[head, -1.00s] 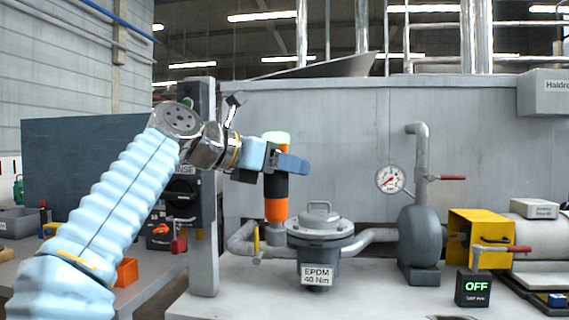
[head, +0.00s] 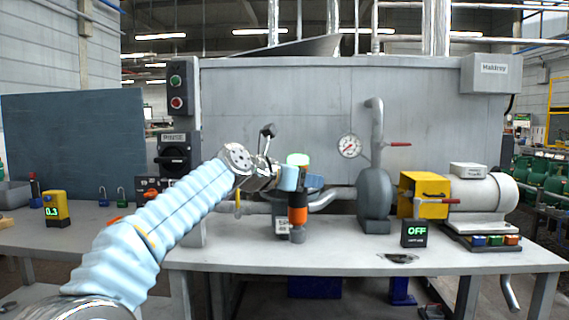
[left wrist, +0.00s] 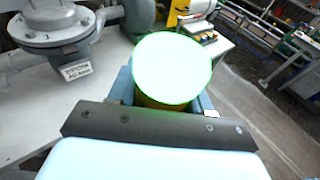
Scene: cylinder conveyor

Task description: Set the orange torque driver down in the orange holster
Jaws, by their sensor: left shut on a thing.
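My left gripper (head: 302,181) is shut on the orange torque driver (head: 298,214). The driver hangs upright in front of the filter housing, with its glowing green-white cap on top, a black grip section, an orange lower body and a grey tip. Its glowing cap also fills the middle of the left wrist view (left wrist: 172,70), between the fingers. An orange piece (head: 115,220) shows at the left bench behind my left arm, mostly hidden; it may be the orange holster. My right gripper is not in view.
The bench (head: 340,258) carries a pump, a yellow guard (head: 423,194), a motor and an OFF display box (head: 415,234). A grey post with a switch box (head: 174,152) stands by the left bench, which holds a yellow gauge (head: 56,208) and padlocks.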

